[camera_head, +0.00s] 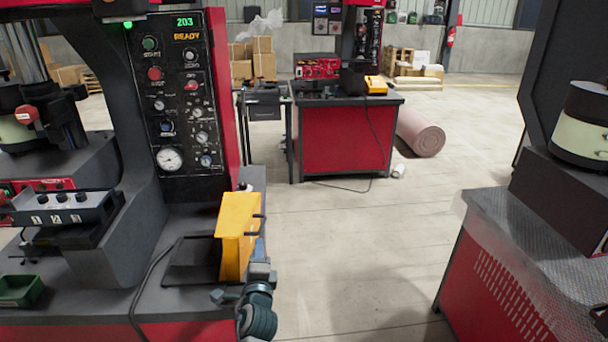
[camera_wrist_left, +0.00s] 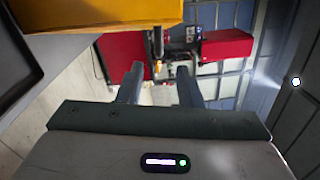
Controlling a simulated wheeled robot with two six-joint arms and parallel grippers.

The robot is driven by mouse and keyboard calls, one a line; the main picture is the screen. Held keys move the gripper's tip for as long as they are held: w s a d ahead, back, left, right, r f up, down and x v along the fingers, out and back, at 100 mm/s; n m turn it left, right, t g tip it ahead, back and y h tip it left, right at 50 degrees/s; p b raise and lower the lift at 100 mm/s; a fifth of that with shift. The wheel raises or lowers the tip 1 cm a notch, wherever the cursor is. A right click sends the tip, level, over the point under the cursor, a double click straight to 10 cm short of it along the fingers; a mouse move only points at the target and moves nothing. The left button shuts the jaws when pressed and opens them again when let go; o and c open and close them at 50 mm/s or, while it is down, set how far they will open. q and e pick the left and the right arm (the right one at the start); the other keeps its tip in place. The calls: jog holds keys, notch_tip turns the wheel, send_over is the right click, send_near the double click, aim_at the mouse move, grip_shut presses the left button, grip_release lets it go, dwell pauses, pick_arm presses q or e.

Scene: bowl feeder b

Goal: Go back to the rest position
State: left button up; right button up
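My left gripper (camera_head: 260,262) is low in the middle of the head view, at the front edge of the left machine's table. It is just right of a yellow box-like part (camera_head: 236,238) with dark handles. In the left wrist view the two fingers (camera_wrist_left: 160,78) stand apart with nothing between them. The yellow part (camera_wrist_left: 110,14) fills the top left of that view, beside the fingers and not between them. My right gripper does not show clearly in either view.
The left machine has a control panel (camera_head: 176,105) reading READY. A green bin (camera_head: 20,290) sits on its table. Another machine table (camera_head: 520,250) stands at the right. A red workbench (camera_head: 345,140) and a rolled mat (camera_head: 420,132) are behind. The floor between is clear.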

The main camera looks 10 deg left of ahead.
pick_arm(q)
jog(key=s+a+f+n+g, duration=0.4)
jog(key=s+a+f+n, duration=0.15)
jog(key=s, duration=0.45)
jog(key=s+a+f+n+g, duration=0.4)
jog(key=s+a+f+n, duration=0.15)
jog(key=s, duration=0.35)
jog(key=s+d+f+n+g+h, duration=0.1)
jog(key=s+d+n+g+h, duration=0.15)
jog(key=s, duration=0.75)
jog(key=s+d+f+n+g+h, duration=0.1)
jog(key=s+n+g, duration=0.25)
jog(key=s, duration=0.75)
notch_tip(320, 180, down, 28)
jog(key=a+g, duration=0.1)
jog(key=a, duration=0.1)
jog(key=s+a+f+g, duration=0.1)
jog(key=s+f, duration=1.7)
jog(key=f, duration=0.3)
jog(key=shift+a+g, duration=0.3)
jog(key=shift+a, duration=0.1)
